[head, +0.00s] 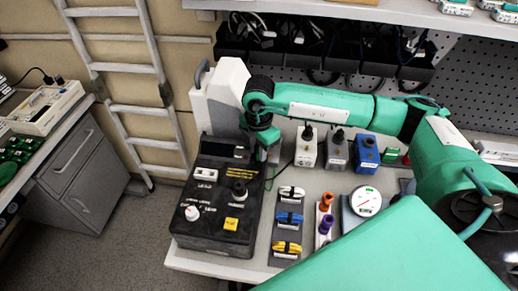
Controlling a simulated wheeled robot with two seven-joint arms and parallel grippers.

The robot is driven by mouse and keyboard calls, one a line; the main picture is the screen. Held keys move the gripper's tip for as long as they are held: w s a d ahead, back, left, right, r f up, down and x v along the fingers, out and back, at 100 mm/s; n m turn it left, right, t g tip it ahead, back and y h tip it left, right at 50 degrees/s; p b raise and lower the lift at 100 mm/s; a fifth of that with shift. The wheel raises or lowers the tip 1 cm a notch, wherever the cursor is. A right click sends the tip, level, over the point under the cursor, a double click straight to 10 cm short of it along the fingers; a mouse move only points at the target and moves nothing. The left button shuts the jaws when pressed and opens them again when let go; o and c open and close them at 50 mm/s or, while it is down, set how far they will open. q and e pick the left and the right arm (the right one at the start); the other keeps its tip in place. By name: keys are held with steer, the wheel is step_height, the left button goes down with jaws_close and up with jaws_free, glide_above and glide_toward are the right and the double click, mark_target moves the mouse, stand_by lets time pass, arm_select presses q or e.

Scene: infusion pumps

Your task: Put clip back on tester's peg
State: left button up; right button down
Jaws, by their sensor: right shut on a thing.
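The black tester (217,215) stands at the left end of the bench, with a white knob, a black knob and a yellow label on top. My right gripper (262,154) points down at the tester's far right edge and is shut on the clip, which is mostly hidden by the fingers. My left gripper is not in view.
White, grey and blue boxes (366,153) stand right of the gripper. A holder with white, blue and yellow items (288,219), purple and orange-topped pieces (326,220) and a round white gauge (365,201) stand nearer. A black cable rack (325,50) hangs behind.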

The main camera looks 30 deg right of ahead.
steer(key=c, duration=1.2)
jaws_free()
steer(key=shift+s+d+r, duration=0.1)
steer(key=shift+s+r, duration=0.05)
steer(key=shift+s, duration=0.05)
steer(key=shift+w, duration=0.2)
steer(key=shift+c, duration=0.7)
steer(key=shift+r, duration=0.1)
